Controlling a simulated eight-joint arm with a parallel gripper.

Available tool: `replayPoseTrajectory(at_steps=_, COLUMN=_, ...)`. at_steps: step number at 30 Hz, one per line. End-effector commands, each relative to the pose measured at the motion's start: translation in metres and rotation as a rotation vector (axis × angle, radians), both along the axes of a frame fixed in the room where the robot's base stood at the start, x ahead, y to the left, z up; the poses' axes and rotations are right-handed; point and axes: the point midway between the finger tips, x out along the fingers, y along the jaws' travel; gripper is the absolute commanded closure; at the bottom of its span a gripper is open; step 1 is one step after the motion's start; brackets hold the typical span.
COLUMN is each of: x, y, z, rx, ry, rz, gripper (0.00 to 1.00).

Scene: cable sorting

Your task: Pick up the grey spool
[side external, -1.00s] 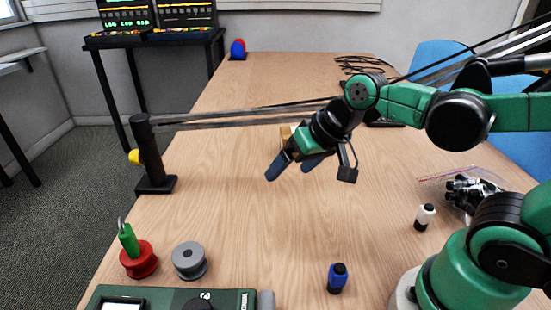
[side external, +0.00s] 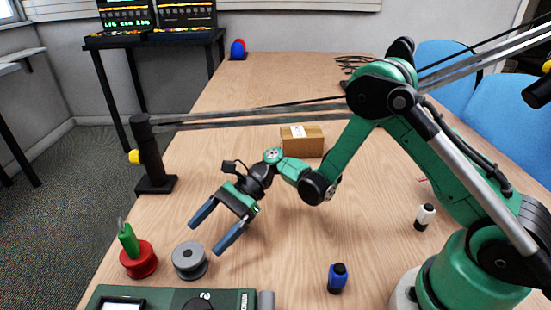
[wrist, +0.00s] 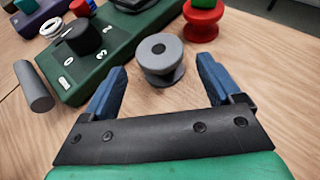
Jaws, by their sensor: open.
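The grey spool (side external: 190,261) stands upright on the wooden table at the lower left, just right of the red spool. It also shows in the wrist view (wrist: 160,68), ahead of my gripper and roughly centred between the fingers. My gripper (side external: 208,232) is open and empty, with its two blue fingers spread. It is above the table, behind and a little right of the grey spool in the side view. The fingers (wrist: 158,78) do not appear to touch the spool.
A red spool (side external: 139,263) with a green-handled tool (side external: 128,240) is close beside the grey one. A green meter (side external: 235,299) lies in front. A black post (side external: 152,160) stands behind at left.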

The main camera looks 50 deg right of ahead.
Motion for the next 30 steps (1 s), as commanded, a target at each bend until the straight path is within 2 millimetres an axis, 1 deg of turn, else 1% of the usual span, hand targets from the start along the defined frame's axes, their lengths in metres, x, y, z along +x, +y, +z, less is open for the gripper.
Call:
replayPoseTrajectory(at_steps=2, x=-0.001, y=0.005, z=-0.003, rx=0.009, ry=0.012, rz=0.003, gripper=0.16)
replayPoseTrajectory(at_steps=9, x=-0.001, y=0.036, z=-0.016, rx=0.009, ry=0.012, rz=0.005, gripper=0.16)
replayPoseTrajectory(at_steps=12, x=-0.001, y=0.046, z=-0.02, rx=0.008, ry=0.012, rz=0.004, gripper=0.16)
replayPoseTrajectory(at_steps=15, x=-0.001, y=0.051, z=-0.022, rx=0.008, ry=0.012, rz=0.002, gripper=0.16)
replayPoseTrajectory(at_steps=22, x=-0.001, y=0.052, z=-0.023, rx=0.007, ry=0.011, rz=0.0, gripper=0.16)
replayPoseTrajectory(at_steps=23, x=-0.001, y=0.052, z=-0.022, rx=0.007, ry=0.011, rz=0.0, gripper=0.18)
replayPoseTrajectory(at_steps=24, x=-0.001, y=0.052, z=-0.022, rx=0.007, ry=0.011, rz=0.0, gripper=0.3)
replayPoseTrajectory(at_steps=26, x=-0.001, y=0.052, z=-0.022, rx=0.007, ry=0.011, rz=0.0, gripper=0.47)
replayPoseTrajectory(at_steps=27, x=-0.001, y=0.052, z=-0.022, rx=0.007, ry=0.011, rz=0.0, gripper=0.58)
replayPoseTrajectory(at_steps=30, x=-0.001, y=0.052, z=-0.022, rx=0.007, ry=0.01, rz=0.0, gripper=0.84)
